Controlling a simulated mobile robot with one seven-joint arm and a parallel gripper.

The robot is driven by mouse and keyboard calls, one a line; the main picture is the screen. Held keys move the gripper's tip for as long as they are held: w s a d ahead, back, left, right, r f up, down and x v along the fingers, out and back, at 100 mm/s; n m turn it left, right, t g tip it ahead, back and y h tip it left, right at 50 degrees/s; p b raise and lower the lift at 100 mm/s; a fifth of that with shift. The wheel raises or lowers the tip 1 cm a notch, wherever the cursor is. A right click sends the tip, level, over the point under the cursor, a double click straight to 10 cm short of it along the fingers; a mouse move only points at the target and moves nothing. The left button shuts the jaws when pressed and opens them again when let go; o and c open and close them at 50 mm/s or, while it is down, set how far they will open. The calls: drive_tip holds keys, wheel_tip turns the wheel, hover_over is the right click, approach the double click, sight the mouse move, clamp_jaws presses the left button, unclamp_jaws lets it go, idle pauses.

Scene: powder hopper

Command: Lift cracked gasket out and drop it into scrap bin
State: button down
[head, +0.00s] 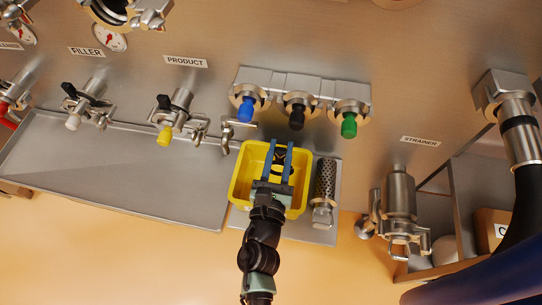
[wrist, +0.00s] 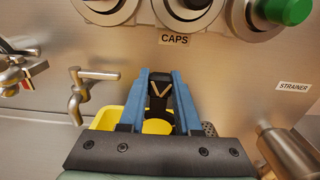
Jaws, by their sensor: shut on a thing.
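My gripper (head: 280,148) is over the yellow bin (head: 239,182) in the head view, its two blue fingers pointing toward the panel. It is shut on a small dark piece, which I take to be the cracked gasket (head: 279,158). In the wrist view the gasket (wrist: 158,91) shows as a dark shape with a tan V between the fingers (wrist: 161,75). The yellow bin (wrist: 107,118) shows behind and below the fingers there. The gasket's crack cannot be made out, and my gripper hides part of the bin's inside.
Blue, black and green caps (head: 349,125) line the panel above the bin. A valve handle (wrist: 98,74) juts out at the left. The wide steel tray (head: 120,165) at left is empty.

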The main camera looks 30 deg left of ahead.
sight(279, 167)
drive_tip(key=shift+f+b, duration=2.2)
drive_tip(key=shift+f, duration=0.55)
drive_tip(key=shift+r, duration=0.1)
drive_tip(key=c, duration=0.5)
unclamp_jaws()
drive_tip(key=p+v, duration=0.1)
drive_tip(key=v, duration=1.2)
